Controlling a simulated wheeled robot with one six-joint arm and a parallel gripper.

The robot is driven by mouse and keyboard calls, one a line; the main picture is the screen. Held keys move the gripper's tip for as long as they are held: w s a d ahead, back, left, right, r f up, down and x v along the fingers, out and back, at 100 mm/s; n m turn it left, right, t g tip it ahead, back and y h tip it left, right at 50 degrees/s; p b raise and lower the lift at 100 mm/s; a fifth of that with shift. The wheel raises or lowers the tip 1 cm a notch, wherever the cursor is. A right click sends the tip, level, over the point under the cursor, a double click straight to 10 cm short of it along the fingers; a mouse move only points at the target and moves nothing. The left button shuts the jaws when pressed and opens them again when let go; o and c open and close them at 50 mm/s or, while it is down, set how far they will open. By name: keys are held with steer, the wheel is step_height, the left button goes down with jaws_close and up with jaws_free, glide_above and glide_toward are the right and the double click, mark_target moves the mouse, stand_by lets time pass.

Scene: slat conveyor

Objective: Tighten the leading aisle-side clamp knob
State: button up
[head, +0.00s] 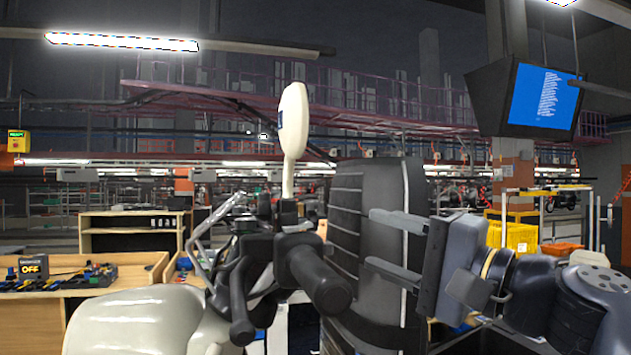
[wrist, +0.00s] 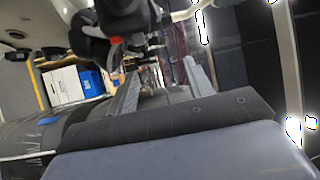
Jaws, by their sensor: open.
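I cannot make out the aisle-side clamp knob in either view. In the head view a cream two-wheeler body (head: 147,322) stands in front of me, with a black handlebar grip (head: 318,279) and a cream mirror (head: 293,122). My gripper (head: 372,240) is right of the grip, its two grey fingers pointing left across a dark, light-striped seat-like part (head: 345,203). In the wrist view my gripper (wrist: 158,72) is open below a black part (wrist: 125,15) with a small red spot. The gripper body hides the lower part.
A wooden bench (head: 110,290) with small parts and an OFF sign stands at left. Yellow crates (head: 512,236) stand at right, and a blue screen (head: 541,98) hangs above. A white box and blue bins (wrist: 92,83) show in the wrist view.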

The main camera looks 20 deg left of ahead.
mark_target(318, 223)
steer(key=shift+m, duration=0.3)
steer(key=p+x, duration=0.4)
steer(key=x, duration=0.5)
steer(key=shift+a+f, duration=0.1)
steer(key=shift+a, duration=0.2)
steer(key=shift+w+a, duration=0.25)
steer(key=shift+a, duration=0.15)
steer(key=c, duration=1)
steer(key=shift+o, duration=0.2)
